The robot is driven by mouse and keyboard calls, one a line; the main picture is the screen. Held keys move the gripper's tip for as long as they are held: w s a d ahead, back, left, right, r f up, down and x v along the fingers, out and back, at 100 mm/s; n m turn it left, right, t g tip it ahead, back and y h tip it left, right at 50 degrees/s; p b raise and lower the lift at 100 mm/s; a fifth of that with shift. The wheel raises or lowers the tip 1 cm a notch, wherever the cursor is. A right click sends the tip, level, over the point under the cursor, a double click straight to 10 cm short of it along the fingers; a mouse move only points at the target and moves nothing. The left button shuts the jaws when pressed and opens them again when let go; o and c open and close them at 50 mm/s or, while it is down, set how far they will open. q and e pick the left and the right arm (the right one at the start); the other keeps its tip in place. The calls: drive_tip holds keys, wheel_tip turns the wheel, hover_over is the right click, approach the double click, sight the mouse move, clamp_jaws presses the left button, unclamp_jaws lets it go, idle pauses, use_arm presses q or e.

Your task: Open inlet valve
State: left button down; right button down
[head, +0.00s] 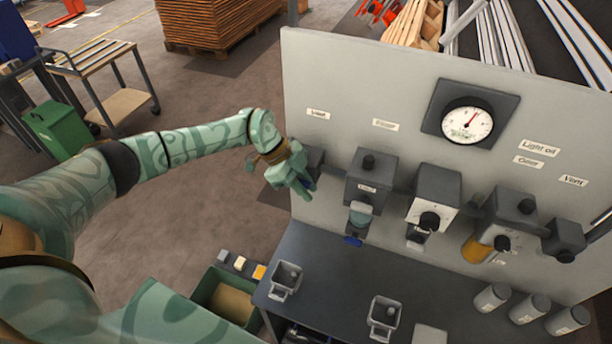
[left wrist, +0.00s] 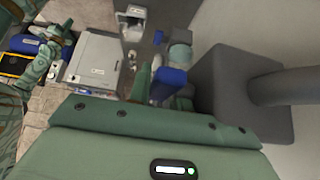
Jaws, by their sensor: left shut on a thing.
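My left gripper (head: 300,184) is at the left end of the grey upright panel, in front of the leftmost grey valve body (head: 315,160). It is shut on a blue valve handle (head: 306,183), mostly hidden by the fingers in the head view. In the left wrist view the blue handle (left wrist: 172,86) shows beside a green finger, next to the grey valve body (left wrist: 232,105) with its pipe (left wrist: 285,86). The label above the valve (head: 318,114) is too blurred to read surely.
To the right on the panel (head: 330,75) are a grey unit with a teal bowl (head: 361,213), a regulator (head: 433,195), an amber bowl (head: 476,249) and a round gauge (head: 467,123). A dark bench (head: 330,262) with cups stands below. A green bin (head: 222,296) stands left of it.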

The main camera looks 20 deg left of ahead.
idle(0.6)
use_arm(q)
drive_tip(key=c, duration=1.3)
unclamp_jaws()
drive_tip(key=b+v, duration=0.1)
drive_tip(key=v, duration=0.7)
drive_tip(key=b+v, duration=0.2)
drive_tip(key=v, duration=0.6)
drive_tip(key=shift+d+r, duration=0.2)
drive_tip(key=shift+r, duration=0.05)
